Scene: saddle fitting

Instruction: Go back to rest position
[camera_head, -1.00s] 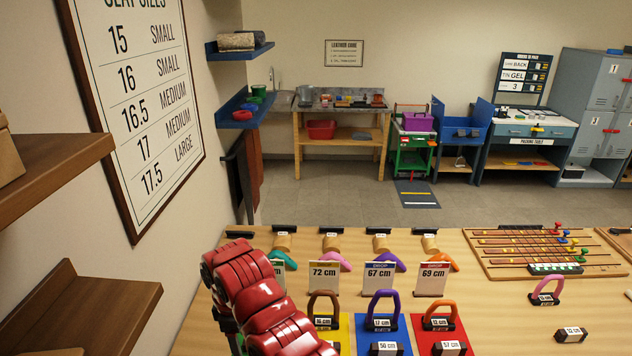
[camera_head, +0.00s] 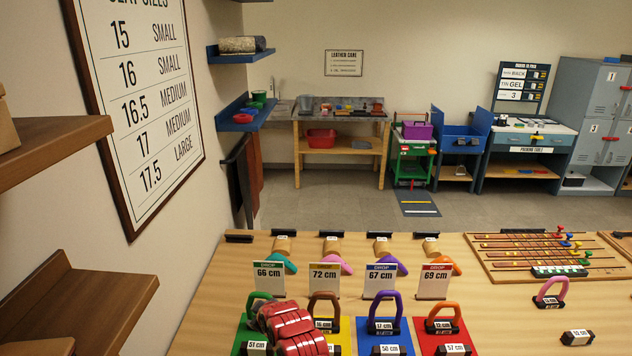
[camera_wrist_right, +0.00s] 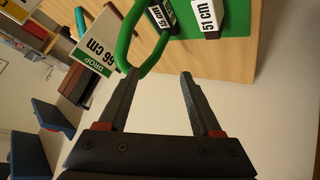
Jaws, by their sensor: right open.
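A red arm (camera_head: 290,328), apparently my right one, comes up from the bottom left of the head view over the left end of the bench; its jaws are hidden there. In the right wrist view my right gripper (camera_wrist_right: 161,76) is open, with nothing visible held between its fingers. A green loop handle (camera_wrist_right: 162,50) shows just beyond the fingertips, overlapping the left finger in the picture; I cannot tell whether they touch. The same green loop handle (camera_head: 258,299) stands partly behind the arm in the head view. My left gripper is not in view.
Brown, purple and orange loop handles stand on yellow, blue (camera_head: 380,331) and red mats, with cards behind, including the 66 cm card (camera_head: 268,279). Brown shelves (camera_head: 75,300) jut from the left wall.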

